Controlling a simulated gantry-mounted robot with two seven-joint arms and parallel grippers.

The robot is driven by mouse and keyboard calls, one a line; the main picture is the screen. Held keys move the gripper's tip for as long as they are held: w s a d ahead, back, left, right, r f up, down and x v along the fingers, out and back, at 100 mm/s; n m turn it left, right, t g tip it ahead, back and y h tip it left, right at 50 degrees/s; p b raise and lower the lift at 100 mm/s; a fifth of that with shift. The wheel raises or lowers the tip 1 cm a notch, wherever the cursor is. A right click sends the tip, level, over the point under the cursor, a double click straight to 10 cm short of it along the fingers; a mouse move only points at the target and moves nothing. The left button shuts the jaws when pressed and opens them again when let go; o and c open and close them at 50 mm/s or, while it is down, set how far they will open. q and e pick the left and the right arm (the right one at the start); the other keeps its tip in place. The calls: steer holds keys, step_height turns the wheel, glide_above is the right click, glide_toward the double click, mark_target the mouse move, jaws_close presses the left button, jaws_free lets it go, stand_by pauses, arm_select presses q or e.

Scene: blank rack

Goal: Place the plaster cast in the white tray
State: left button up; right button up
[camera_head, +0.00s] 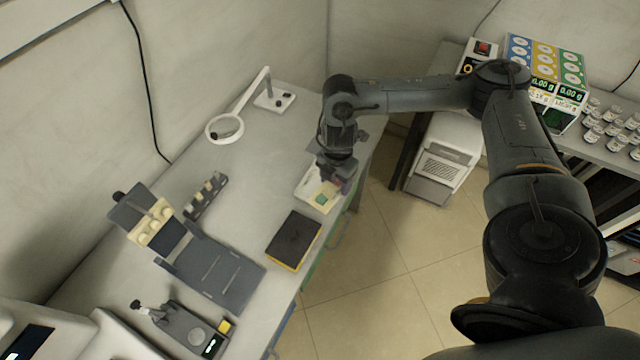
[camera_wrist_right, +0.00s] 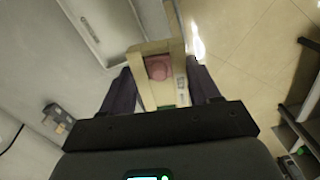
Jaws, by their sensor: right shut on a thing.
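In the head view the cast (camera_head: 328,189) shows cream beside the fingers, with a green patch. The white tray (camera_head: 307,187) lies under and left of the gripper. I cannot tell whether the cast touches the tray. My left gripper is not in view.
A black-topped yellow box (camera_head: 294,238) lies in front of the tray. A magnifier lamp (camera_head: 225,128) stands behind left. A small dark rack (camera_head: 205,197) and a dark folding stand (camera_head: 213,268) are further left. Bare table shows between the lamp and the tray.

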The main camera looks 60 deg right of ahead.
steer(key=s+d+n, duration=0.2)
steer(key=s+d, duration=0.1)
steer(key=d, duration=0.4)
steer(key=w+f, duration=0.2)
steer(key=w, duration=0.1)
steer(key=w+f+b, duration=0.1)
steer(key=w+f, duration=0.1)
steer(key=w, duration=0.1)
steer(key=w+f, duration=0.2)
steer(key=w, duration=0.2)
steer(key=shift+d+f+b, duration=0.25)
steer(key=shift+d+b, duration=0.05)
steer(key=shift+d, duration=0.05)
steer(key=shift+w+f, duration=0.4)
steer(key=shift+w, duration=0.2)
steer(key=shift+f+b, duration=0.4)
steer(key=shift+f, duration=1.55)
steer(key=shift+d, duration=0.1)
steer(key=o, duration=0.9)
steer(key=shift+f, duration=0.1)
